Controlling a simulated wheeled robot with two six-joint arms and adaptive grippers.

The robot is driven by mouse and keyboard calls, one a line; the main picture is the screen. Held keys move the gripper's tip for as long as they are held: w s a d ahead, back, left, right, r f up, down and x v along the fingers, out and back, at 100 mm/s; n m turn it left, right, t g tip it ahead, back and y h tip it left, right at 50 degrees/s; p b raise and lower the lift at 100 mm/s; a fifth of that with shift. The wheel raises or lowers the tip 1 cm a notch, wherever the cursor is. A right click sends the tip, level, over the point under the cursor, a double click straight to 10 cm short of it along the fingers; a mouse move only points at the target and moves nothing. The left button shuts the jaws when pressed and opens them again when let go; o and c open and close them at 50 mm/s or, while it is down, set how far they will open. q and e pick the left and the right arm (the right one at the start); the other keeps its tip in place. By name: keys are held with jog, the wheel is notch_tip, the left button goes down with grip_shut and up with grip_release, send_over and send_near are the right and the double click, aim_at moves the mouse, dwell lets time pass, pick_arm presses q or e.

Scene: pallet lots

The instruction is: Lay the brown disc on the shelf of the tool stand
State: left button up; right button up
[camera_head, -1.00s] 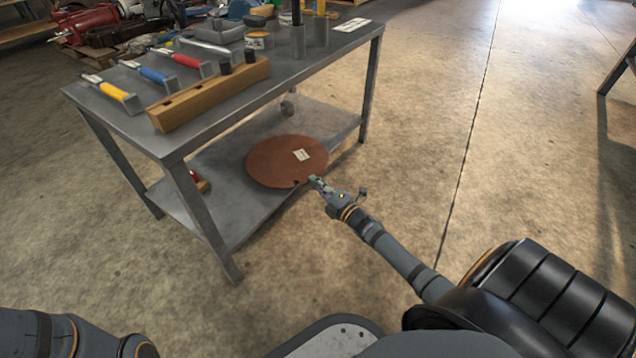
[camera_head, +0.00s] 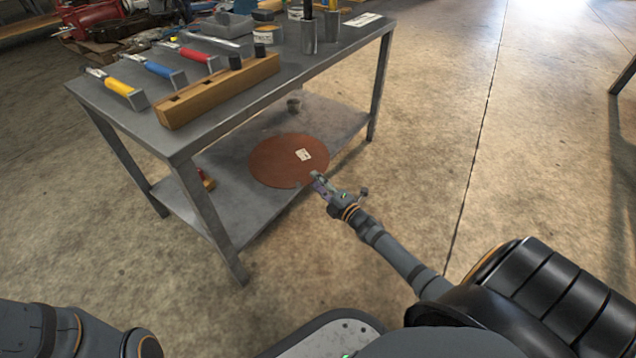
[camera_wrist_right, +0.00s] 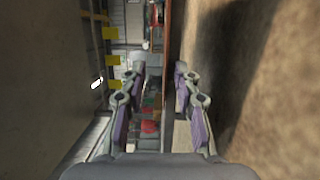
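The brown disc (camera_head: 275,163), with a pale label on it, lies flat over the lower shelf (camera_head: 235,205) of the grey tool stand (camera_head: 190,140), near the shelf's front edge. My right gripper (camera_head: 317,182) is at the disc's near right rim. In the right wrist view its two fingers (camera_wrist_right: 160,80) stand apart, with purple pads showing and a thin edge-on band between them. I cannot tell whether a finger still touches the disc. My left gripper is out of view; only part of my left arm shows at the lower left.
The stand's top holds a wooden block (camera_head: 220,90), yellow, blue and red handled tools (camera_head: 118,86), and cups (camera_head: 309,36). A front leg (camera_head: 212,220) stands left of my right arm.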

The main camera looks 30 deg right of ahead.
jog(key=shift+s+f, duration=0.1)
jog(key=s+d, duration=0.1)
jog(key=s, duration=1)
jog(key=shift+s+d, duration=0.3)
jog(key=shift+s, duration=0.05)
jog(key=shift+f, duration=0.1)
